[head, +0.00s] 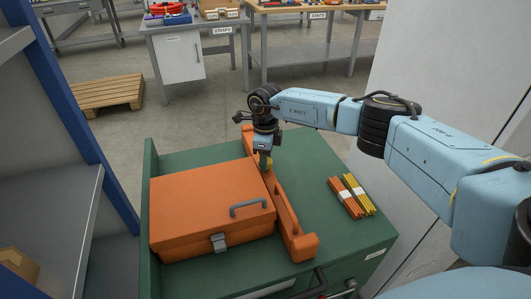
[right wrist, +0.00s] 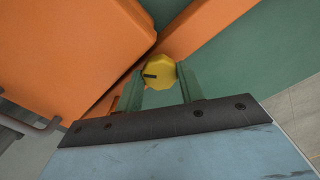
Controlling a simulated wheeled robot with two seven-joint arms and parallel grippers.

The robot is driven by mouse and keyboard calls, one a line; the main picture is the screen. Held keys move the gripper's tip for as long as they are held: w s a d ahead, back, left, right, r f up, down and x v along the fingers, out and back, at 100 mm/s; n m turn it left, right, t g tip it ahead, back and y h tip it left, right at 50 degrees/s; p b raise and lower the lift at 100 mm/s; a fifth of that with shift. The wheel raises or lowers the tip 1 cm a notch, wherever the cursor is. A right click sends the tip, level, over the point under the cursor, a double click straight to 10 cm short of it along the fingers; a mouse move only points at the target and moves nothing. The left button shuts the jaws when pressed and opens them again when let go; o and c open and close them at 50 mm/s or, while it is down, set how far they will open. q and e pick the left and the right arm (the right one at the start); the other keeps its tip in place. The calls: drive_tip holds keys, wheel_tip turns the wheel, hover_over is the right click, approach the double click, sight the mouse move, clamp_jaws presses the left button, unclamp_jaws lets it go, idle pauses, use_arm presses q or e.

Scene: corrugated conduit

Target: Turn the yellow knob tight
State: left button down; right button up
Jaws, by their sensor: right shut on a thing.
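The yellow knob (right wrist: 160,72) has a faceted rim and a dark mark pointing left in the right wrist view. It sits by an orange bar-like body (right wrist: 190,30). In the head view a bit of the yellow knob (head: 265,161) shows under my right gripper (head: 264,157), beside the orange case (head: 190,195) and at the long orange body (head: 285,208). My right gripper (right wrist: 160,84) is shut on the knob, one green-grey finger on each side. How tight the knob is cannot be told. My left gripper is not in view.
The green cabinet top (head: 320,235) carries the case, with a grey handle (head: 247,207) and latch (head: 219,242). Orange sticks (head: 344,200) and yellow sticks (head: 360,195) lie to the right. A blue-framed shelf (head: 75,110) stands left, a pale wall (head: 440,60) right.

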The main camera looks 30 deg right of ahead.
drive_tip(key=m+p, duration=0.1)
drive_tip(key=m, duration=0.1)
drive_tip(key=shift+r+m, duration=0.1)
drive_tip(key=shift+m, duration=0.2)
drive_tip(key=shift+m+p, duration=0.45)
drive_tip(key=shift+m, duration=0.75)
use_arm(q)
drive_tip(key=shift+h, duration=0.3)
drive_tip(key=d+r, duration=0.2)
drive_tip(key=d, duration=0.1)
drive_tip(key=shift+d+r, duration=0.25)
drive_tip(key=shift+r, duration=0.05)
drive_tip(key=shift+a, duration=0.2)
use_arm(e)
drive_tip(key=o, duration=0.9)
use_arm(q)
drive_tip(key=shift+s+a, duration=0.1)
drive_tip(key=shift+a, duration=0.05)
use_arm(e)
drive_tip(key=shift+o, duration=0.4)
drive_tip(key=shift+a, duration=0.1)
